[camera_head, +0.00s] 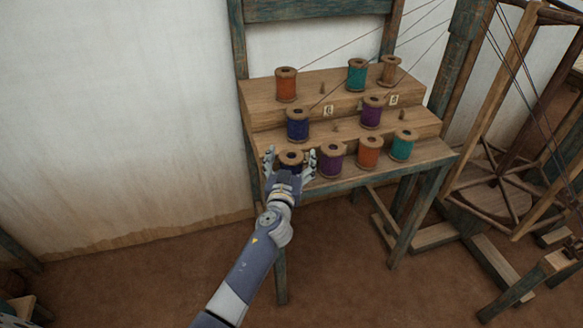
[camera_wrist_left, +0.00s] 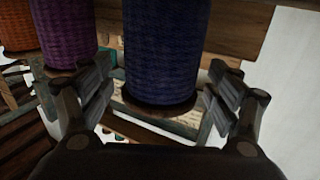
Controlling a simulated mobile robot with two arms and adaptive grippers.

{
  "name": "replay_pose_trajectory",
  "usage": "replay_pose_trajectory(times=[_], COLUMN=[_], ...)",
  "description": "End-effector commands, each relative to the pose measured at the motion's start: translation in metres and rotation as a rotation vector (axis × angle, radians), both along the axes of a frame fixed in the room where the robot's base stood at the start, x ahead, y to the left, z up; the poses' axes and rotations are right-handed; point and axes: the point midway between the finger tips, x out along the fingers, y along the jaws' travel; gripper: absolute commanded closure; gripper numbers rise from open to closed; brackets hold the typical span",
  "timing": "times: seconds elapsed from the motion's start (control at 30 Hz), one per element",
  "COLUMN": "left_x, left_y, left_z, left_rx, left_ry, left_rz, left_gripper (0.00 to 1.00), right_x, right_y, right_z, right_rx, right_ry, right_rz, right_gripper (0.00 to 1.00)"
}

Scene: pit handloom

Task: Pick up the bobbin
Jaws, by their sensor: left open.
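A dark blue bobbin (camera_head: 291,158) stands at the left end of the front row on the stepped wooden rack. My left gripper (camera_head: 290,163) is open, with one finger on each side of this bobbin. In the left wrist view the blue bobbin (camera_wrist_left: 162,55) stands between the two open fingers (camera_wrist_left: 160,100), with visible gaps on both sides. Its lower part in the head view is hidden by my gripper. Another blue bobbin (camera_head: 298,124) stands on the step behind. My right gripper is not in view.
A purple bobbin (camera_head: 332,159) stands close to the right, then an orange one (camera_head: 369,152) and a teal one (camera_head: 402,145). More bobbins stand on the upper steps of the rack (camera_head: 262,109). Threads run up to the right. A wooden reel frame (camera_head: 497,190) stands at right.

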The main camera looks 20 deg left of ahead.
Motion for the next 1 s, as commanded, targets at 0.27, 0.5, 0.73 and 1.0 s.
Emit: replay_pose_trajectory(times=[0.27, 0.5, 0.73, 1.0], left_x=[0.0, 0.0, 0.0, 0.0], left_y=[0.0, 0.0, 0.0, 0.0], left_z=[0.0, 0.0, 0.003, 0.027], left_rx=[0.0, 0.0, -0.001, -0.001], left_ry=[0.0, -0.001, -0.001, -0.004], left_rz=[0.0, 0.0, 0.0, -0.001], left_gripper=[0.56, 0.68, 0.68, 0.68], right_x=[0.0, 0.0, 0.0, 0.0], right_y=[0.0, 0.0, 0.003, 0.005], right_z=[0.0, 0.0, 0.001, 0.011], right_rx=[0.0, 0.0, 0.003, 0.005], right_ry=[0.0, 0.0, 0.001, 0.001], right_rz=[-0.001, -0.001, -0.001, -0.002], right_gripper=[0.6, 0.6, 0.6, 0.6])
